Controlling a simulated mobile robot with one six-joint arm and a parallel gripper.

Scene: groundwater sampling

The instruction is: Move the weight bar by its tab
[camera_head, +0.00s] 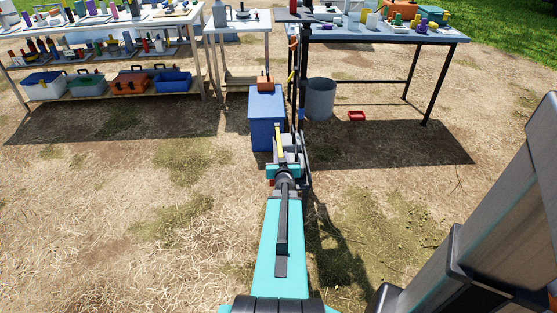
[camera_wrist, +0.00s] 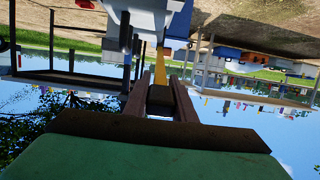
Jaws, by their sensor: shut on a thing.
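My gripper (camera_wrist: 160,98) is shut on a dark block-like tab (camera_wrist: 160,96) at the end of a narrow yellow bar (camera_wrist: 160,66) in the wrist view. I take this to be the weight bar's tab. The yellow bar runs away from the fingers toward a pale grey and white body (camera_wrist: 145,20). The yellow piece also shows in the head view (camera_head: 279,138), just beyond my gripper, in front of a blue box (camera_head: 266,118). My wrist hides the fingertips in the head view. I cannot tell whether the bar touches the pale body.
A dark upright post (camera_head: 302,80) stands beside the blue box. Tables with bottles stand at the back left and right. The straw ground on the left is clear.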

